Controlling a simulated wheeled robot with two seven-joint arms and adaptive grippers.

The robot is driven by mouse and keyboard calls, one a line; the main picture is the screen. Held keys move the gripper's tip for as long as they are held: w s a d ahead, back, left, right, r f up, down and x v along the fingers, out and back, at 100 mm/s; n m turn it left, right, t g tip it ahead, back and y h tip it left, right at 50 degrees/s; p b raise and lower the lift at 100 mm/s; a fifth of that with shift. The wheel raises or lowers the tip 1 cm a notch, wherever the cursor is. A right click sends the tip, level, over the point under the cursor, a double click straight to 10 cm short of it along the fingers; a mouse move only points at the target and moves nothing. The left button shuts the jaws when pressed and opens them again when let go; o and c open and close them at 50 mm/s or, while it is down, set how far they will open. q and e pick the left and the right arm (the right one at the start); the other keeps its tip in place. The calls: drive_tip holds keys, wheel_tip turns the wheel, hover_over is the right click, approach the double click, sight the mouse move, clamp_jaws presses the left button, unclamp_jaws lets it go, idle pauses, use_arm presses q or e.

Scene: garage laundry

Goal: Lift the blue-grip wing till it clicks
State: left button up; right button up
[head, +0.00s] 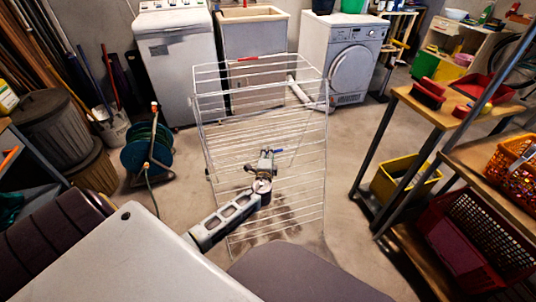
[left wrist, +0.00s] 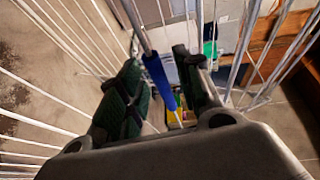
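The white wire drying rack (head: 262,88) stands on the floor in front of me. A wire wing (head: 290,195) of it hangs down on the near side. The blue grip (head: 278,151) is on a bar of this wing. My left gripper (head: 267,156) is at the blue grip, reaching in from below. In the left wrist view the blue grip (left wrist: 157,76) lies between the two dark green finger pads, which are apart, with the gripper (left wrist: 163,88) open around it. Whether a pad touches the grip cannot be told. My right gripper is not in view.
A red grip (head: 248,58) is on the rack's far top bar. A washing machine (head: 175,55) and a front-loading machine (head: 345,55) stand behind. A hose reel (head: 148,148) is at left, a wooden bench (head: 440,108) at right. Floor between rack and bench is clear.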

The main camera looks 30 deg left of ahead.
use_arm(q)
drive_tip(key=shift+w+a, duration=0.15)
drive_tip(key=shift+w, duration=0.2)
drive_tip(key=shift+c, duration=0.2)
clamp_jaws()
